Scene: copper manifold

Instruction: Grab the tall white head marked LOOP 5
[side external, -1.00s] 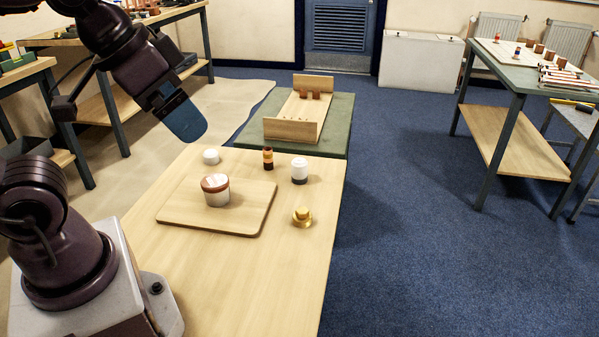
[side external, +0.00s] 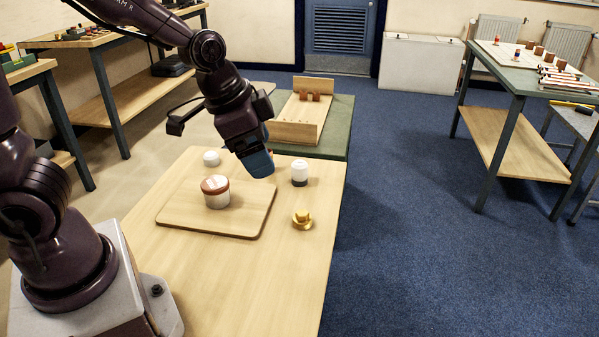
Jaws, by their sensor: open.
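A tall white cylinder (side external: 300,171) with a dark grey lower band stands upright near the right edge of the wooden table. No LOOP 5 marking is readable on it at this size. My gripper (side external: 260,165), with blue fingers, points down to the left of the white cylinder and appears higher than it, with a gap between them. My gripper is open, and no object shows in it. It hides the spot where a small dark and orange piece stood.
A low white cap (side external: 211,158) stands at the table's back left. A white pot with a reddish-brown rim (side external: 216,190) sits on a wooden board (side external: 180,212). A brass knob-like piece (side external: 302,219) stands right of the board. A green-topped table (side external: 341,115) with a wooden rack (side external: 292,131) is behind.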

